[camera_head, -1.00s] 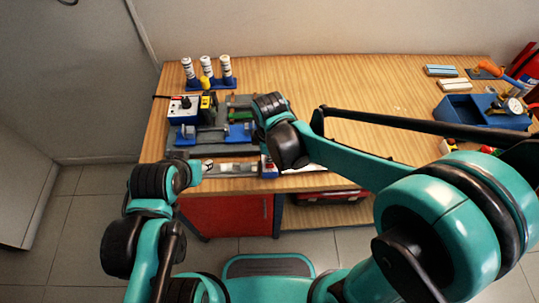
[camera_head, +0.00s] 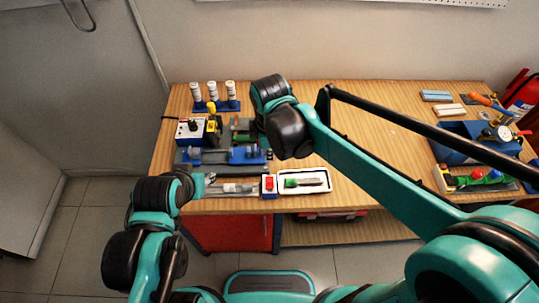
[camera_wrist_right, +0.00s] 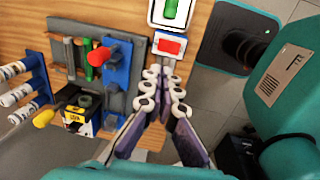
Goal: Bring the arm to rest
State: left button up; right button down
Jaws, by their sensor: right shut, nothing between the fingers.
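My right gripper (camera_head: 252,188) is low near the front edge of the workbench, just left of a red-and-white box, in the head view. In the right wrist view its two fingers (camera_wrist_right: 164,78) are together, with nothing between them. The red-and-white box (camera_wrist_right: 171,45) shows just beyond the fingertips; whether they touch it I cannot tell. My arm links cover part of the bench in the head view. My left gripper does not show.
A white tray (camera_head: 322,187) with a green-handled item is right of the box (camera_head: 268,186). A grey board (camera_head: 184,157) with blue fixtures lies behind the gripper. White bottles (camera_head: 213,92) stand at the back left, a blue case (camera_head: 455,148) at the right. The middle back is clear.

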dwell(0.4)
jog(key=s+d+f+m+t+b, duration=0.3)
jog(key=s+d+m, duration=0.1)
jog(key=d+m, duration=0.5)
jog(key=s+d+f+m+t+b, duration=0.2)
jog(key=s+d+m+b, duration=0.2)
jog(key=d+m, duration=0.4)
jog(key=shift+s+d+f+m+t, duration=0.25)
jog(key=shift+d+f+m+t, duration=0.15)
jog(key=shift+m, duration=0.3)
